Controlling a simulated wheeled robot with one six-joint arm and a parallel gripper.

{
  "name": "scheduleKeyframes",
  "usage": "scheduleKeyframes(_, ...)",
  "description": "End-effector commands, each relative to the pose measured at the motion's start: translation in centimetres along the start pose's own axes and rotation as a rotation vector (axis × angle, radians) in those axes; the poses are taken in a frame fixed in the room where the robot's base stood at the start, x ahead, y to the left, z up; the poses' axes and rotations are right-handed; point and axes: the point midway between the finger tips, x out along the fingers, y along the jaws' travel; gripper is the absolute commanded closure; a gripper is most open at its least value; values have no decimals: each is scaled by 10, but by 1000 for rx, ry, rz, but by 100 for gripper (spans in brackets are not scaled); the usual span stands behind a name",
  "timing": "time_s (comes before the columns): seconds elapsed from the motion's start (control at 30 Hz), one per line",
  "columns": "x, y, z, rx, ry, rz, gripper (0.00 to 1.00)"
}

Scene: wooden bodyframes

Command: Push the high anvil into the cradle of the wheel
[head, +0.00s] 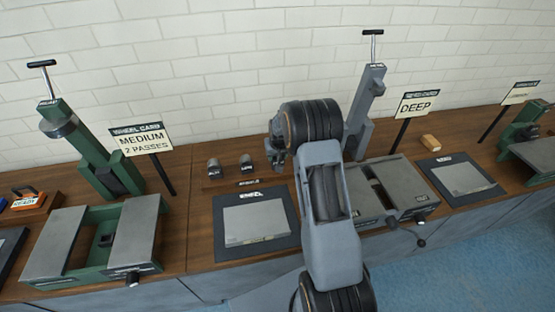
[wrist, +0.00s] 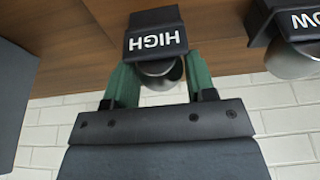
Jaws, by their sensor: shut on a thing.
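The high anvil (wrist: 155,42) shows in the wrist view as a dark block with white HIGH lettering and a round metal part. My gripper (wrist: 162,80) has its green fingers shut on either side of that metal part. In the head view my gripper (head: 278,152) is at the right end of the anvil rack, and my arm hides most of that spot. I cannot tell whether the anvil touches the rack. A grey wheel (head: 365,100) stands behind my arm by the DEEP card; its cradle is hidden. A green wheel (head: 75,135) stands at left by the MEDIUM card.
Two other anvils (head: 213,170) stand just left of my gripper; the LOW anvil (wrist: 290,35) is close by in the wrist view. A dark mat with a grey sheet (head: 255,222) lies in front. Another green wheel (head: 525,125) is at far right. A brick wall closes the back.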

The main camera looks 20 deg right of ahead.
Motion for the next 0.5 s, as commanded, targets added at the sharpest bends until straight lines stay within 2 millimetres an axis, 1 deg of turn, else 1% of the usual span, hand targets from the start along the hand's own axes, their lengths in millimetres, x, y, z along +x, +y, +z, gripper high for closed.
scheduleKeyframes(0.5,-8,0,-4,0,5,0,78)
